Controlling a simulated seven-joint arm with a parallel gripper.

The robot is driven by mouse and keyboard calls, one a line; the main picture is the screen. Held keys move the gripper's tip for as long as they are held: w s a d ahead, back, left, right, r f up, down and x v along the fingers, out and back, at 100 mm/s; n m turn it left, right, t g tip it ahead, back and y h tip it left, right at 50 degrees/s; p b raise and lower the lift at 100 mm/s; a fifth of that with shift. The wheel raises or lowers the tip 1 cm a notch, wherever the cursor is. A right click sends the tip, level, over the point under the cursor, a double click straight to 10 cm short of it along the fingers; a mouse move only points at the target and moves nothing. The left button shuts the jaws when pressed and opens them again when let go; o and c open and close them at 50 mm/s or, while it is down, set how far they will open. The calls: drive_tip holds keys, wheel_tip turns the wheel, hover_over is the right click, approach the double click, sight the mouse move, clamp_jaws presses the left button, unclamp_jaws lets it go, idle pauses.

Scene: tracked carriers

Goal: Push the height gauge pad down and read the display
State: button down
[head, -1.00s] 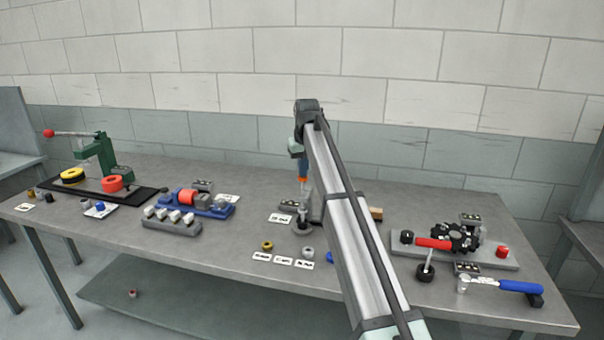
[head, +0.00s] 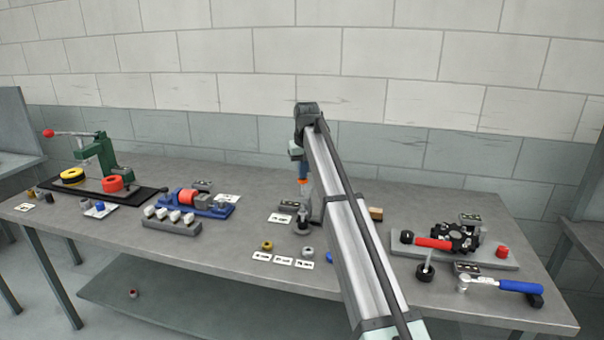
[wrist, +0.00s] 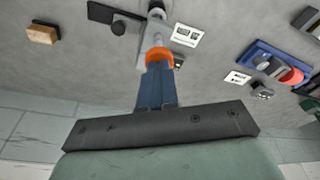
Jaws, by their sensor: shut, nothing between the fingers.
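My gripper (head: 303,181) points down with its orange fingertips together and empty, above the height gauge (head: 303,226). The gauge shows in the head view as a round dark base with a short upright stem, beside a grey upright (head: 317,208) partly hidden by my arm. A dark display box (head: 289,205) stands just left of it; its reading is too small to make out. In the wrist view my fingertips (wrist: 159,57) overlap a light round part (wrist: 157,40) of the gauge. I cannot tell whether they touch it.
White labels (head: 280,218) and small rings (head: 267,245) lie near the gauge. A blue fixture (head: 205,207) and a grey block (head: 171,225) are to the left. A wooden block (head: 376,214) and a grey board (head: 484,257) with a red-handled tool are right of my arm.

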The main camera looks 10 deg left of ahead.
drive_tip(key=shift+f, duration=1.7)
idle(2.4)
drive_tip(key=shift+r, duration=4.4)
